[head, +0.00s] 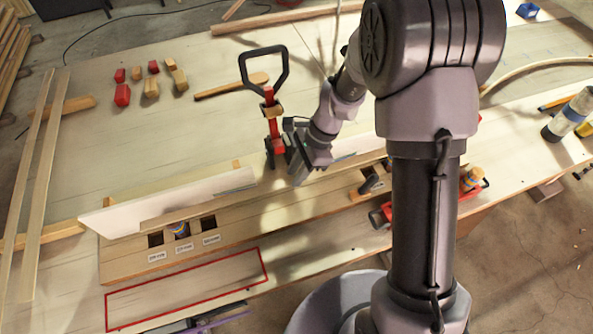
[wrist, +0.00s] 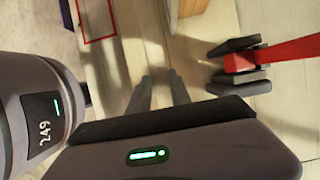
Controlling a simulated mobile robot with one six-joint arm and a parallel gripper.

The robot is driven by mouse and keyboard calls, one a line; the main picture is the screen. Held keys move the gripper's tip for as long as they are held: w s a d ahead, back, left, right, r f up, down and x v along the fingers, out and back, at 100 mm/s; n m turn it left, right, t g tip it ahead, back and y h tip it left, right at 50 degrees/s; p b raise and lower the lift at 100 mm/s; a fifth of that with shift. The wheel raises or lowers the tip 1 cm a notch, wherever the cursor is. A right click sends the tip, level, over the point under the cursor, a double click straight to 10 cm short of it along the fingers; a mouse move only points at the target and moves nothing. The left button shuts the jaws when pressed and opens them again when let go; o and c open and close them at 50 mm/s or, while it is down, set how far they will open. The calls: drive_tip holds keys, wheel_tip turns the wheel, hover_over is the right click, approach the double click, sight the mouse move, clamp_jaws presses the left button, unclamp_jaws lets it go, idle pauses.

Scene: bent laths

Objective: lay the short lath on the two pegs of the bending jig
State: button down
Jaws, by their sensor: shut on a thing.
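The bending jig (head: 125,262) is a long wooden board with dark square holes and labels. A blue-banded peg (head: 181,230) stands among the left holes; the right peg is mostly hidden by my arm. A pale narrow strip, seemingly the short lath (head: 200,206), runs along the jig's back side toward my gripper (head: 299,174). My gripper is shut over the jig's back side, beside the red clamp (head: 270,110). In the wrist view the fingers (wrist: 163,92) are slightly apart, and what is between them hardly stands out from the pale wood.
A wide pale board (head: 110,218) stands behind the strip. A red outline (head: 185,290) marks the table in front of the jig. Small red and wooden blocks (head: 151,87) lie at the back left. Long laths (head: 40,170) lie at the left.

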drive_tip(key=shift+f+b, duration=0.3)
idle(0.4)
drive_tip(key=c, duration=1.1)
unclamp_jaws()
drive_tip(key=shift+o, duration=0.9)
drive_tip(key=shift+r, duration=0.1)
drive_tip(key=shift+p+v, duration=2.4)
drive_tip(key=shift+v, duration=0.55)
wheel_tip(320, 180, up, 7)
drive_tip(key=p, duration=0.5)
